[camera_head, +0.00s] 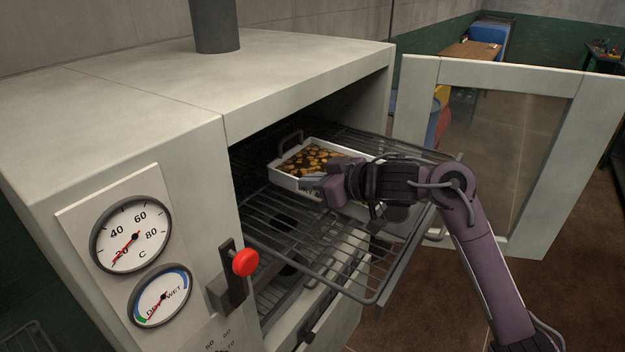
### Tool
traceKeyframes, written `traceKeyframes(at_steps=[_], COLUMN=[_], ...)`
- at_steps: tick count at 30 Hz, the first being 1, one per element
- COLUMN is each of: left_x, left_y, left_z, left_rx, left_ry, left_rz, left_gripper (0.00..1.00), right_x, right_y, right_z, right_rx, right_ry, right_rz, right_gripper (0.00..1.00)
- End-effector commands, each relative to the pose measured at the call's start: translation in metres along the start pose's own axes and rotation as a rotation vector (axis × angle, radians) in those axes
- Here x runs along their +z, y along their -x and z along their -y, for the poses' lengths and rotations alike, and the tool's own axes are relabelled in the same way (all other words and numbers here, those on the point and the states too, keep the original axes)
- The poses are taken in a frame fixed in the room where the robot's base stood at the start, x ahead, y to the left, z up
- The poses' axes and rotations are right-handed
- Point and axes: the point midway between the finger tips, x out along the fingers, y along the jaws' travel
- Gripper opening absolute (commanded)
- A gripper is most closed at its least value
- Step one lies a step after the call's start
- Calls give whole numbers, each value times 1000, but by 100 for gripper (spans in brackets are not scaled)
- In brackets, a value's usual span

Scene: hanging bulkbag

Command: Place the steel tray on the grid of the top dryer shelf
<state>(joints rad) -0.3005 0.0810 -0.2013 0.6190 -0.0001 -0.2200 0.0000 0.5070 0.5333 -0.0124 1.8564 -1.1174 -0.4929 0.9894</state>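The steel tray (287,181) is a shallow pale metal pan with raised handles, filled with brown and yellow pieces. It is at the mouth of the dryer, over the wire grid of the top shelf (330,262), which is pulled partly out. I cannot tell whether the tray rests on the grid or is slightly above it. My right gripper (322,187) is at the tray's near side; its fingers overlap the tray's edge, and the near handle is hidden behind it. Whether the fingers are closed does not show. My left gripper is out of view.
The grey dryer (160,80) fills the left, with two dials and a red-knobbed lever (245,262) beside the opening. Its glazed door (550,170) stands open at the right. More wire shelves lie below.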

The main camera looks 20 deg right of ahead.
Motion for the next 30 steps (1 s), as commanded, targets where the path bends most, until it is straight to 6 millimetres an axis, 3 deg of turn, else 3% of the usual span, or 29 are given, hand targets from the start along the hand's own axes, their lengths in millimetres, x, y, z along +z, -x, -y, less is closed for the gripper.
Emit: traceKeyframes(at_steps=[3,8,19,23,30], left_x=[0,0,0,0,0], left_y=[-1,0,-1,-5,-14], left_z=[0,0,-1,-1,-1], left_rx=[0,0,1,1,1], left_ry=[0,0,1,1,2], left_rz=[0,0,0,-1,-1], left_gripper=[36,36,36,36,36], right_x=[0,1,0,1,2], right_y=[0,0,4,22,73], right_z=[0,0,0,-1,-1], right_rx=[1,-1,1,3,4], right_ry=[2,0,2,4,5], right_rz=[-4,1,0,0,0], right_gripper=[0,25,26,26,26])
